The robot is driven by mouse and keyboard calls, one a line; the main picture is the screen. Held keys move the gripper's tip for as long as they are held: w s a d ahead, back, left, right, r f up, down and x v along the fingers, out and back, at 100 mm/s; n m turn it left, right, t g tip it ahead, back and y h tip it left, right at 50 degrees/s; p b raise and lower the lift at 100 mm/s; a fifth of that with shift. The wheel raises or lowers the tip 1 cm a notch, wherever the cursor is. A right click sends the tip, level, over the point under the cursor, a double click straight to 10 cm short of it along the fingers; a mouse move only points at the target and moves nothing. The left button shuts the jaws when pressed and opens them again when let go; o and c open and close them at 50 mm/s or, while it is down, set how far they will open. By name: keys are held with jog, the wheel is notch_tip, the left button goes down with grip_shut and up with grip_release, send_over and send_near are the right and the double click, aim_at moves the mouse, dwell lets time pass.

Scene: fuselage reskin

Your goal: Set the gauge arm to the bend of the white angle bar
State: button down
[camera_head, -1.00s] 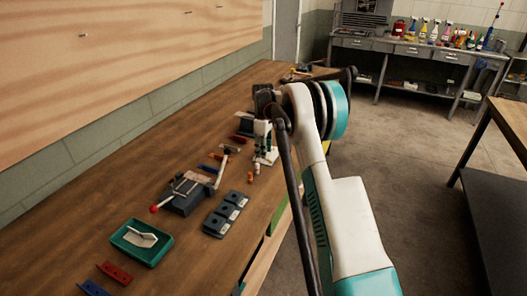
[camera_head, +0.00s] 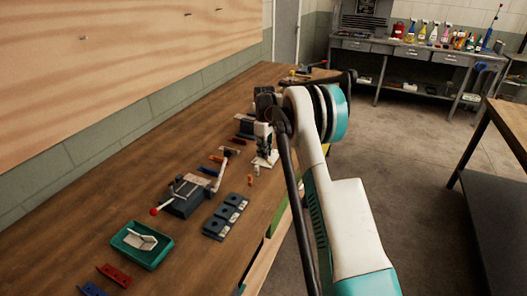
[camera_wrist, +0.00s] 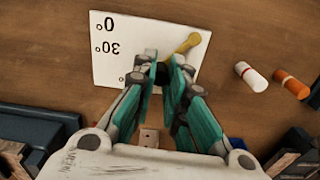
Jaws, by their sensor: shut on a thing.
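The gauge is a white plate (camera_wrist: 112,72) marked 0° and 30°, lying on the bench under my gripper in the wrist view. Its brass-coloured gauge arm (camera_wrist: 186,44) points to the upper right, away from the printed marks, and its near part runs between my fingertips. My gripper (camera_wrist: 165,66) is shut on the gauge arm. The fingers hide the pivot and part of the plate. In the head view the plate (camera_head: 265,160) shows small below my wrist. The white angle bar (camera_head: 142,240) lies in a green tray (camera_head: 121,249) at the near left, bent at a wide angle.
A grey clamp-like fixture with a red-knobbed lever (camera_head: 187,197) and dark blocks (camera_head: 222,228) stand between tray and gauge. Red (camera_head: 114,274) and blue pieces lie near the tray.

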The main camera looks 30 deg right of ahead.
jog(key=shift+s+d+m+p, duration=0.1)
jog(key=shift+d+m+p, duration=0.3)
jog(key=shift+m, duration=0.65)
jog(key=shift+s+d+m+p, duration=0.15)
jog(key=shift+d+m, duration=0.35)
jog(key=shift+m, duration=0.55)
jog(key=c, duration=1.6)
grip_release()
jog(key=shift+o, duration=0.2)
jog(key=shift+r, duration=0.15)
notch_tip(320, 180, up, 12)
